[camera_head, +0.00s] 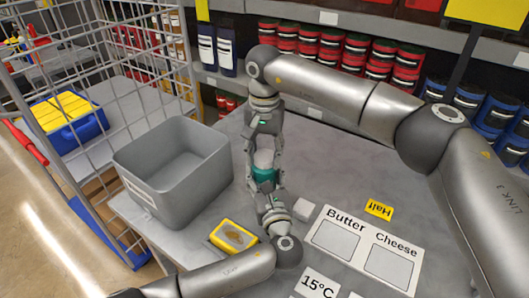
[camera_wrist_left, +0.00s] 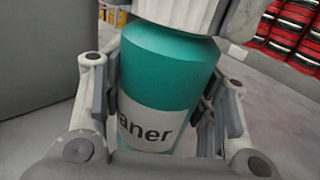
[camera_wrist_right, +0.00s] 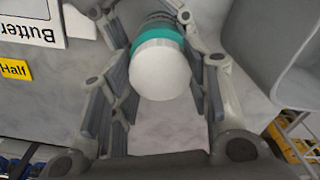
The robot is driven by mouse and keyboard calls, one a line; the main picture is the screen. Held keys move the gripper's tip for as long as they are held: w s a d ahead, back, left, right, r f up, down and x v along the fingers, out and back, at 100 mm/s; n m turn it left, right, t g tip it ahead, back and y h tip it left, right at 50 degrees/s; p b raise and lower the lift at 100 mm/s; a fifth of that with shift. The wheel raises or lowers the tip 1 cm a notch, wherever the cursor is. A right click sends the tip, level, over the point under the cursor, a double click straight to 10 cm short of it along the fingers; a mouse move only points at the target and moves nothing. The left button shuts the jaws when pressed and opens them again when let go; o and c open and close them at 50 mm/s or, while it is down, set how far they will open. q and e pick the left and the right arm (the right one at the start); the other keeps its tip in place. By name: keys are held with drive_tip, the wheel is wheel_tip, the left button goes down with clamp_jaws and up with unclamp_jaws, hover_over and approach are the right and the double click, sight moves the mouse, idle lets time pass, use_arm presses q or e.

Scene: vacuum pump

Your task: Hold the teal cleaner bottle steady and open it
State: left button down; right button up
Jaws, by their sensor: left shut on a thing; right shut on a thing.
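The teal cleaner bottle (camera_head: 265,176) stands upright on the grey table, with a white cap (camera_head: 264,158) on it. My left gripper (camera_head: 267,189) comes from the near side and is shut around the bottle's body. The left wrist view shows the teal body (camera_wrist_left: 170,65) between the fingers, with a label reading "aner" and the ribbed white cap (camera_wrist_left: 178,12) above. My right gripper (camera_head: 264,147) comes from above and is shut on the cap. The right wrist view shows the cap's round white top (camera_wrist_right: 160,72) between the fingers, with the teal shoulder beyond.
A grey bin (camera_head: 175,172) stands left of the bottle, and a yellow tray (camera_head: 234,236) lies in front of the bin. A Butter/Cheese board (camera_head: 362,250) and a yellow "Half" card (camera_head: 379,209) lie to the right. A wire cage cart is left; shelves of cans stand behind.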

sight(264, 155)
drive_tip(key=shift+r, duration=0.2)
drive_tip(key=shift+r, duration=0.9)
drive_tip(key=shift+r, duration=0.1)
drive_tip(key=shift+r, duration=1.9)
use_arm(q)
drive_tip(key=shift+c, duration=2.4)
unclamp_jaws()
